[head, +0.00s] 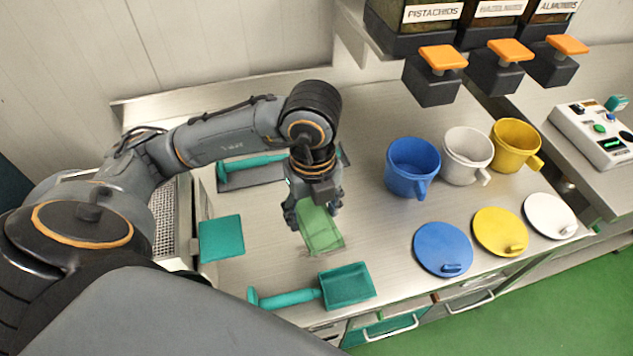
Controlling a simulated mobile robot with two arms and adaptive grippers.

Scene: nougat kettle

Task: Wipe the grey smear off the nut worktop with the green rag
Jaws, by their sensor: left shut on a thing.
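My left gripper (310,208) is shut on the green rag (322,232). The rag hangs below the fingers, low over the steel nut worktop (375,235). I cannot tell for sure whether it touches the surface. A faint greyish mark (308,252) shows at the rag's near edge and may be part of the smear. The rag and gripper hide the worktop right beneath them. My right gripper is not in view.
A teal scoop (347,285) lies just in front of the rag, and another teal-handled tool (255,166) lies behind. Blue (407,170), white (462,158) and yellow (512,147) jugs stand to the right, with round lids before them. Nut dispensers (435,80) overhang the back.

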